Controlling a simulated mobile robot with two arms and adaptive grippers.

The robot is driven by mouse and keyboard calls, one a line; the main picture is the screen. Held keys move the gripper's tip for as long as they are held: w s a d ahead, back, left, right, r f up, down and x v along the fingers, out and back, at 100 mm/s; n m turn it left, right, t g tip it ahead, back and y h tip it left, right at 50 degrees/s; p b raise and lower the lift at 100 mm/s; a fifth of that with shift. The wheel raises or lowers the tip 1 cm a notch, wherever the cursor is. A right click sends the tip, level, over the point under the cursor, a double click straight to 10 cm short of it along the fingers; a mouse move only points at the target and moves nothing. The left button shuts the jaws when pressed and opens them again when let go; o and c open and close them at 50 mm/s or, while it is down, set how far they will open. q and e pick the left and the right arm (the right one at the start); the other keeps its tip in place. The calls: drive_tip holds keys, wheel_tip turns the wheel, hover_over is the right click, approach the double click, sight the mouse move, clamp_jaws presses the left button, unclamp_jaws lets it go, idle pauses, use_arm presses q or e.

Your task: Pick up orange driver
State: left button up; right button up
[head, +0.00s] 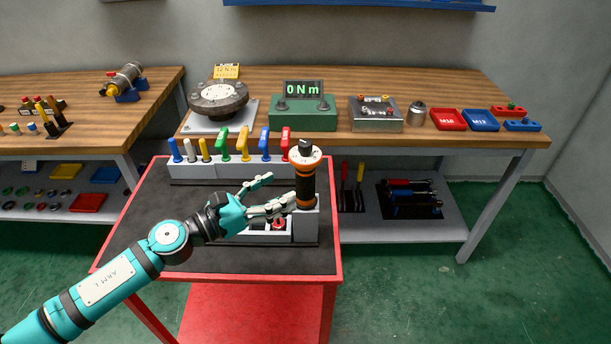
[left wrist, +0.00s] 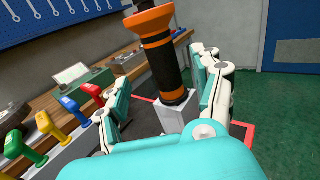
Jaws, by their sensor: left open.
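The orange driver (head: 305,177), black with orange bands and a wide orange collar, stands upright in a grey holder (head: 306,226) at the right side of the red cart (head: 330,255). My left gripper (head: 281,188) is open, just left of the driver's lower body, with fingers pointing at it. In the left wrist view the driver (left wrist: 162,62) stands ahead between the two spread fingers, with gaps on both sides. Its lower end is hidden inside the holder (left wrist: 177,115). My right gripper is not in view.
A rack of blue, yellow, green and red handled tools (head: 225,172) stands behind my left gripper on the cart. The workbench (head: 450,90) behind holds a green torque display box (head: 303,112), a flanged disc (head: 218,98) and red and blue trays. The cart's left front mat is clear.

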sight(297, 182)
use_arm(q)
drive_tip(key=x, duration=0.2)
drive_tip(key=shift+w+d, duration=0.15)
drive_tip(key=shift+d, duration=0.15)
drive_tip(key=p+x, duration=0.1)
drive_tip(key=x, duration=0.3)
drive_tip(key=shift+d+f+p, duration=0.15)
drive_tip(key=shift+p, duration=0.25)
drive_tip(key=shift+w+d+f, duration=0.15)
drive_tip(key=shift+w+d, duration=0.1)
drive_tip(key=shift+d, duration=0.2)
drive_tip(key=shift+a, duration=0.15)
drive_tip(key=shift+c, duration=1)
clamp_jaws()
drive_tip(key=shift+w, duration=0.1)
